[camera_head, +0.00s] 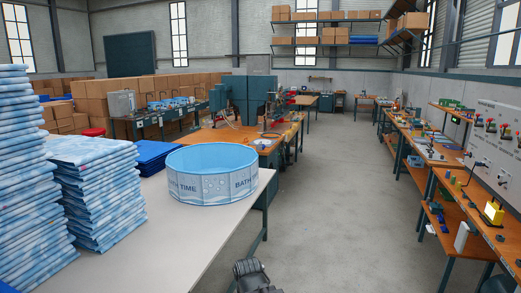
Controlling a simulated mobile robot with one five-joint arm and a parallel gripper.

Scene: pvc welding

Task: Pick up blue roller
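I cannot make out a blue roller for certain. Small blue items (437,207) lie on the lower shelf of the right-hand workbench, too small to identify. A dark end of my arm, seemingly with my gripper (250,267), shows at the bottom centre, over the floor just right of the pale table. Its fingers are not clear, and I see nothing held in it.
The pale table (205,235) on the left bears a round blue pool (212,174), stacks of blue-white folded sheets (97,190) and dark blue sheets (155,155). A tool-laden workbench (428,172) lines the right. The grey floor aisle (335,190) between is clear.

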